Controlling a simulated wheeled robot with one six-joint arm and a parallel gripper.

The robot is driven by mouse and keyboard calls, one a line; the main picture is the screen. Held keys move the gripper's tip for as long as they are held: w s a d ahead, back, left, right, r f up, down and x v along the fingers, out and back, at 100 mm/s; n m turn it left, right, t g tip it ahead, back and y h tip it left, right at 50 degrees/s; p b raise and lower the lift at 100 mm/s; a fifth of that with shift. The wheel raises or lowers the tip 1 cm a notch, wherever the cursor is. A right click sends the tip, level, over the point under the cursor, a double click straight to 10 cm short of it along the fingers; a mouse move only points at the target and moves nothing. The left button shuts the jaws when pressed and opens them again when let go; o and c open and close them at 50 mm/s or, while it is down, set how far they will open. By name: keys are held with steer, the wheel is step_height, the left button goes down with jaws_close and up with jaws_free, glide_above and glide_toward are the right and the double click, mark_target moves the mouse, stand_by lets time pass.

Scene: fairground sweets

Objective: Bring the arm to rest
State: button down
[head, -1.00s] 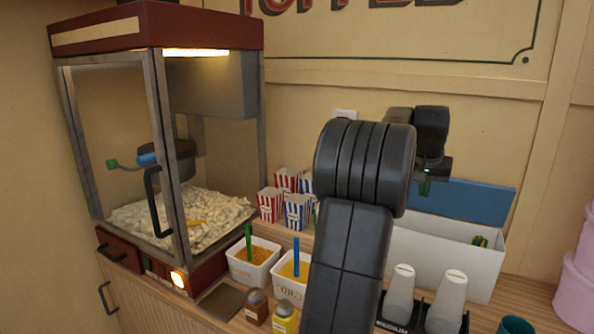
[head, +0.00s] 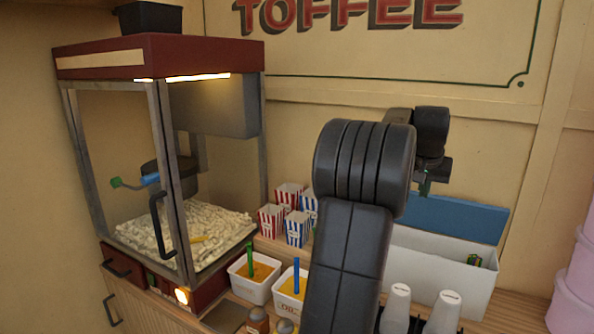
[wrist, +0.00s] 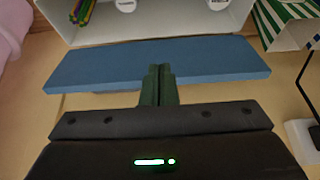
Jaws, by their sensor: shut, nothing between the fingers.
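My gripper (wrist: 158,82) is shut and empty in the wrist view, its two dark green fingers pressed together. In that picture the fingertips lie over a flat blue panel (wrist: 90,66). In the head view my arm rises through the middle, and my gripper (head: 425,187) hangs at its far end, partly hidden, above and left of the same blue panel (head: 455,217). I cannot tell whether the fingers touch the panel.
A white box (head: 440,262) holding small colourful items stands by the panel. A popcorn machine (head: 160,150) stands left, with striped cartons (head: 297,229) and white tubs (head: 252,276) beside it. Cup stacks (head: 444,311) stand in front; pink tubs (head: 575,285) stand right.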

step_height(320, 180, down, 7)
steer(key=b, duration=0.6)
steer(key=w+d+r+p, duration=0.3)
steer(key=w+r+p, duration=0.1)
steer(key=w+p, duration=0.2)
steer(key=shift+w+d+r+p, duration=0.2)
steer(key=shift+d+p, duration=0.05)
steer(key=shift+p, duration=0.1)
